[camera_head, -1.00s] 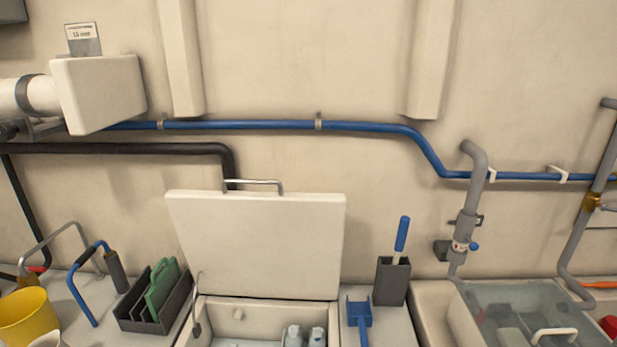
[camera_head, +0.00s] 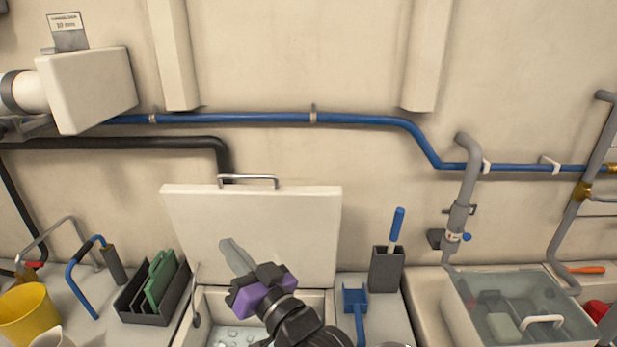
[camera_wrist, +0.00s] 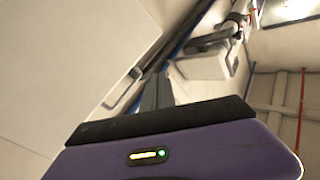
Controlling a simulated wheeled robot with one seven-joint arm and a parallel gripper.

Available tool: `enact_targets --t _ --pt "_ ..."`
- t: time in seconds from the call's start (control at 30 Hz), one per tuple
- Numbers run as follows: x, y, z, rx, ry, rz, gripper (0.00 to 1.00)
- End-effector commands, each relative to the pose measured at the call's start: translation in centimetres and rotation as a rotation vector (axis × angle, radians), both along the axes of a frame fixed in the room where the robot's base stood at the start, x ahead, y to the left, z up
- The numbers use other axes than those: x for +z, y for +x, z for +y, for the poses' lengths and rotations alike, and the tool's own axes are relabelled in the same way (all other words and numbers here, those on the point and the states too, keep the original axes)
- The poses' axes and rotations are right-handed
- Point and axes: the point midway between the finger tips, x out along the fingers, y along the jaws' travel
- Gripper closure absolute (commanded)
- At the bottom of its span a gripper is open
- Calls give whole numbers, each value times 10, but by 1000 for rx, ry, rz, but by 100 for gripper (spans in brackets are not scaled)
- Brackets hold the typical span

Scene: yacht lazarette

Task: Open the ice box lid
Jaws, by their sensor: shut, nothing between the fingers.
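The ice box lid (camera_head: 225,215) is a cream panel standing raised and leaning back toward the wall, with a metal bar handle (camera_head: 248,178) on its top edge. The ice box (camera_head: 207,305) below it is open, with ice inside. My gripper (camera_head: 228,246) is in front of the lid's lower middle, above the box opening, with its fingers shut and empty. I cannot tell whether it touches the lid. In the wrist view the shut fingers (camera_wrist: 155,92) show beyond the purple body, with a pale surface, probably the lid, at left. My arm hides part of the box.
Left stand a dark rack with green boards (camera_head: 152,290), a blue-handled tool (camera_head: 85,270) and a yellow bucket (camera_head: 28,313). Right are a grey holder with a blue-handled brush (camera_head: 387,268), a blue scoop (camera_head: 355,298) and a clear-lidded bin (camera_head: 510,290). A blue pipe (camera_head: 260,117) crosses the wall.

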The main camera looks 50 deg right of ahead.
Motion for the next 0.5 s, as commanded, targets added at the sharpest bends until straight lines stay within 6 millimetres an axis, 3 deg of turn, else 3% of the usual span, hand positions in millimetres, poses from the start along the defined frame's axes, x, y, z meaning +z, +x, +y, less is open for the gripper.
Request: enact_targets --t 0.03,0.2,0.5 --pt "18 17 -9 9 -3 -6 100" --pt "57 66 -29 56 2 27 100" --pt "116 131 -73 110 -14 191 100"
